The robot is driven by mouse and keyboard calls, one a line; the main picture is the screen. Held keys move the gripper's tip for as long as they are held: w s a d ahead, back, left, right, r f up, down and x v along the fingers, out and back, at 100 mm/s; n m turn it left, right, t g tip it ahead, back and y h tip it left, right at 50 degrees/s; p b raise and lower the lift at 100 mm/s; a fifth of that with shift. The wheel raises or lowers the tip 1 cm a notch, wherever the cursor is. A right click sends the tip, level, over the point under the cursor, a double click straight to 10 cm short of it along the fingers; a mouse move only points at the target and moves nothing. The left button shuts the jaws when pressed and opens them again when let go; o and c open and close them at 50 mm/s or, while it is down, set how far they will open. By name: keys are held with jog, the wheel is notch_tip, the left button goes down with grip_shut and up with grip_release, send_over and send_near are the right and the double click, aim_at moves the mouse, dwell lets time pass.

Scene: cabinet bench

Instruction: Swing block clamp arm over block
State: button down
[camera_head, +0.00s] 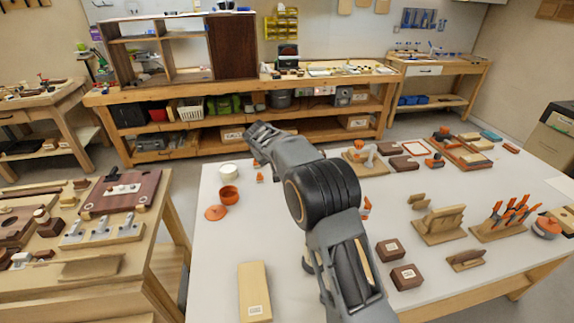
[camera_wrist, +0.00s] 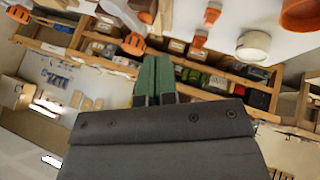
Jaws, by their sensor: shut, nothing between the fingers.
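What looks like the block clamp (camera_head: 362,158) stands at the far edge of the white table in the head view, with a wooden base, a pale arm and an orange knob. It seems to show upside down at the top of the wrist view as a grey arm with an orange part (camera_wrist: 133,44). I cannot tell clearly where its block is or how the arm lies to it. My gripper (camera_wrist: 155,68) is shut and empty, its green fingers together, apart from the clamp. In the head view my wrist reaches the table's far left side, and the fingertips cannot be made out.
An orange cup (camera_head: 229,195), a white cup (camera_head: 229,170) and a small orange piece (camera_head: 260,178) stand left of my arm. A wooden board (camera_head: 254,290) lies near the front. Dark blocks (camera_head: 406,277), racks and orange-handled tools fill the right. Bare tabletop lies between.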

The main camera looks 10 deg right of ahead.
jog(key=w+d+r+p+x, duration=0.1)
jog(key=d+p+x, duration=0.1)
jog(key=x, duration=1.1)
jog(key=shift+w+p, duration=0.35)
jog(key=shift+p, duration=0.4)
jog(key=shift+d, duration=0.15)
jog(key=shift+w+f+m+h+b, duration=0.25)
jog(key=shift+m+b, duration=0.25)
jog(key=shift+b, duration=0.75)
jog(key=shift+w+d+r+m+g+h, duration=0.15)
jog(key=shift+m+g+h, duration=0.15)
jog(key=shift+m, duration=0.1)
jog(key=shift+w+d+m+h+b, duration=0.2)
jog(key=shift+d+m+h+b, duration=0.1)
jog(key=shift+d+m, duration=0.25)
jog(key=shift+w+d+r, duration=0.15)
